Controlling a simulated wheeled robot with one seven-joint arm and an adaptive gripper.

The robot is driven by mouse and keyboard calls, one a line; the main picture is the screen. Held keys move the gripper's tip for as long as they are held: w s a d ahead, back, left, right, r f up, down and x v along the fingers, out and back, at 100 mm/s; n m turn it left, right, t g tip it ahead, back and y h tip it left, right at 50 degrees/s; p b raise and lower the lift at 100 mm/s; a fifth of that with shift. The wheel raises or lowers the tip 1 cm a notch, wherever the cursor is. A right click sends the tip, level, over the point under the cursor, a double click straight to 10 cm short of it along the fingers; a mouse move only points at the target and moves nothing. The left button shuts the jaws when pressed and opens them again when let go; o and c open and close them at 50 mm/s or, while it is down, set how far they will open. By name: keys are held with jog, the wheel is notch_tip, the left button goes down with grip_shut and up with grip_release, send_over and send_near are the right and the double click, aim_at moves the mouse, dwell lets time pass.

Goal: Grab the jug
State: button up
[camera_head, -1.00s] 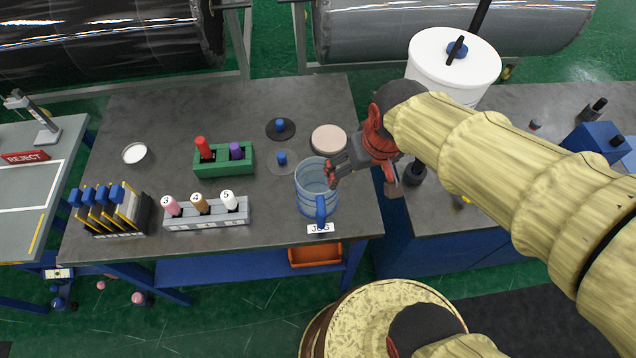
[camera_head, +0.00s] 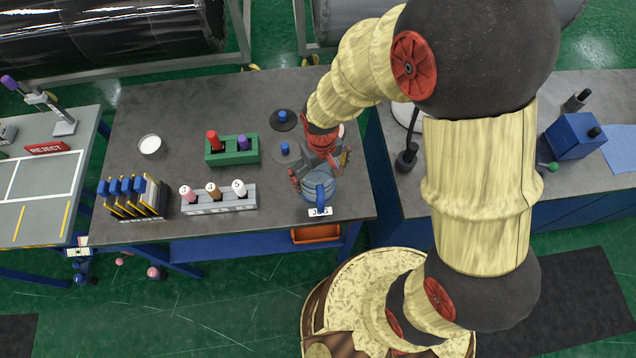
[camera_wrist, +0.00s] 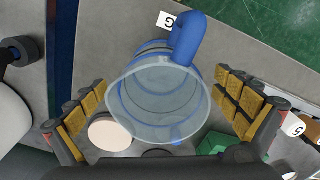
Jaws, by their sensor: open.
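The jug (camera_head: 321,186) is a clear bluish cup with blue bands and a blue handle. It stands upright near the front edge of the grey table, behind a white "JUG" label (camera_head: 320,212). In the wrist view the jug (camera_wrist: 158,98) shows its open rim, with the handle (camera_wrist: 188,38) pointing up in the picture. My gripper (camera_head: 320,176) is open above and at the jug, hiding part of it. In the wrist view its two padded fingers stand apart, one on each side of the jug, with gaps visible between pads and jug.
A grey rack (camera_head: 219,201) with numbered pegs and a green block (camera_head: 231,151) stand left of the jug. Blue-knobbed discs (camera_head: 284,121) lie behind it. A pale round disc (camera_wrist: 110,132) lies close by.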

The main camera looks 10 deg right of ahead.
aim_at(320, 181)
notch_tip(320, 181, down, 4)
jog(key=shift+w+f, duration=0.1)
jog(key=shift+f, duration=0.05)
jog(key=shift+c, duration=0.7)
jog(key=c, duration=1.1)
jog(key=shift+c, duration=0.4)
